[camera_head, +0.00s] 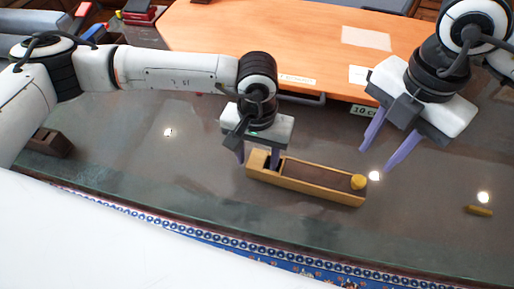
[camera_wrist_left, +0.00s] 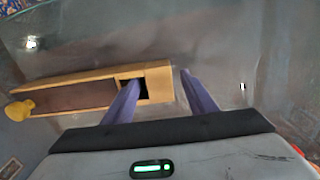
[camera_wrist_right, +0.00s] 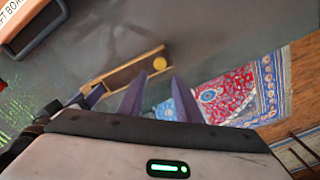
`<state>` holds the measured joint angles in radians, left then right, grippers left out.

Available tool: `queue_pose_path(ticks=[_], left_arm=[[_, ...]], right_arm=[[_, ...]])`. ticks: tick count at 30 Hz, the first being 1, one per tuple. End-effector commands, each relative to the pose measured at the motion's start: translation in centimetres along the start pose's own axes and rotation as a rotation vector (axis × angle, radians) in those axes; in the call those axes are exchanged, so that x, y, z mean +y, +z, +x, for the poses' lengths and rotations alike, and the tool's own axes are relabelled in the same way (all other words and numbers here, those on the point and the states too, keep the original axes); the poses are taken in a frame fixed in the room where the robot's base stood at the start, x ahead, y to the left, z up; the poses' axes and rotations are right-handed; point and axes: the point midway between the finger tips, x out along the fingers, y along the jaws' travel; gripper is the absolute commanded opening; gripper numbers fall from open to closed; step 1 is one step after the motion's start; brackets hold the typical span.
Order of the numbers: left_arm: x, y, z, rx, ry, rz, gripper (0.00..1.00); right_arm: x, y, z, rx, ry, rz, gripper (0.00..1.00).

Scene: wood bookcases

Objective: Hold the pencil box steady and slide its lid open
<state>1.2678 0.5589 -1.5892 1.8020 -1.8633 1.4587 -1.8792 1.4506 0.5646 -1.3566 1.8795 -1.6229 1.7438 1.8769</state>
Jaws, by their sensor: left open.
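The wooden pencil box (camera_head: 300,187) lies on the dark glossy table. Its brown lid (camera_head: 315,175) has a yellow knob (camera_head: 359,182) at the right end. A dark opening shows at the box's left end. My left gripper (camera_head: 257,161) is open over that end. In the left wrist view the left gripper (camera_wrist_left: 160,82) has one finger at the opening and the other outside the end wall; contact cannot be told. My right gripper (camera_head: 376,159) is open and empty, above and beyond the knob end. The right wrist view shows the knob (camera_wrist_right: 160,63) ahead of its fingers.
A small yellow piece (camera_head: 479,210) lies on the table at the right. A dark block (camera_head: 50,142) sits at the left. An orange wooden surface (camera_head: 300,45) with paper labels lies beyond the table. The table in front of the box is clear.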

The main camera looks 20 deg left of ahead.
Motion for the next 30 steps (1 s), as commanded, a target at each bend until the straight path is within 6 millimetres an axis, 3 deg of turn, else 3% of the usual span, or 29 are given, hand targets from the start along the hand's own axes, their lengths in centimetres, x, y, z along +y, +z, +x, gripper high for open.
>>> queue_pose_path(ticks=[9, 18, 21, 30], left_arm=[[0.03, 0.0, 0.29, 0.0, 0.001, 0.001, 0.52], [0.03, 0.0, 0.26, 0.0, 0.001, 0.0, 0.01], [0.03, 0.0, 0.25, 0.0, 0.001, 0.0, 0.0], [0.03, -0.01, 0.24, 0.001, 0.001, 0.0, 0.0]], right_arm=[[0.0, 0.0, 0.0, 0.0, 0.0, 0.0, 0.31], [0.0, 0.0, 0.0, 0.0, 0.0, 0.0, 0.31], [0.0, 0.0, 0.0, 0.0, 0.0, 0.0, 0.42], [0.09, -0.47, 0.37, 0.034, 0.006, -0.043, 0.42]])
